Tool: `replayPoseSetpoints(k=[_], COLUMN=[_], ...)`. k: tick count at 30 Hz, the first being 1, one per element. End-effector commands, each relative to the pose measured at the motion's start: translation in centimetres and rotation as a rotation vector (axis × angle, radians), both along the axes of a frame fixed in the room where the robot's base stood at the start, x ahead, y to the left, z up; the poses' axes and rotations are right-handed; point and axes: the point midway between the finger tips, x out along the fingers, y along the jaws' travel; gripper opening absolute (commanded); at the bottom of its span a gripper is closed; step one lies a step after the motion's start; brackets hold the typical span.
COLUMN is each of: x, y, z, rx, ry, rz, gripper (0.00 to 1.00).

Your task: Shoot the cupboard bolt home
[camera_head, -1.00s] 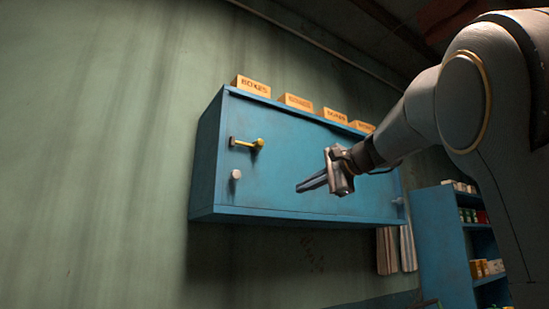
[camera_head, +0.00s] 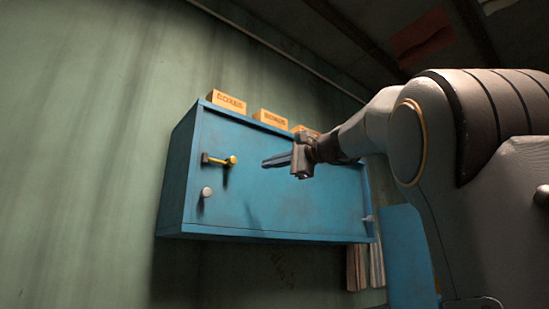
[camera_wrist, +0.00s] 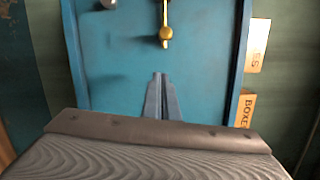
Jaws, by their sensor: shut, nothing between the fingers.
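The blue cupboard (camera_head: 290,204) hangs on the green wall. In the wrist view the bolt's yellow knob (camera_wrist: 165,33) shows near the top, straight beyond the fingertips. My gripper (camera_head: 264,163) is shut and empty, to the right of the knob and pointing left at about its height. A clear gap lies between the fingertips and the knob. The fingers (camera_wrist: 160,76) also show shut in the wrist view.
A pale round knob (camera_head: 206,192) is below the bolt, and it also shows in the wrist view (camera_wrist: 108,4). Labelled yellow boxes (camera_head: 228,102) stand along the cupboard top.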

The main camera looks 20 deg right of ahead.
Motion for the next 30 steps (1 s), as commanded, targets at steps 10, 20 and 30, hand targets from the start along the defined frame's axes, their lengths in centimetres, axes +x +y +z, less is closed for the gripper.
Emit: replayPoseSetpoints(k=[10,20,30], x=[4.9,4.2,4.1], y=[3.8,6.5,6.6], z=[0.7,0.8,0.8], rx=[-0.001,-0.001,-0.001], ry=[0.0,0.001,0.001], rz=[0.002,-0.001,-0.001], gripper=[0.0,0.0,0.0])
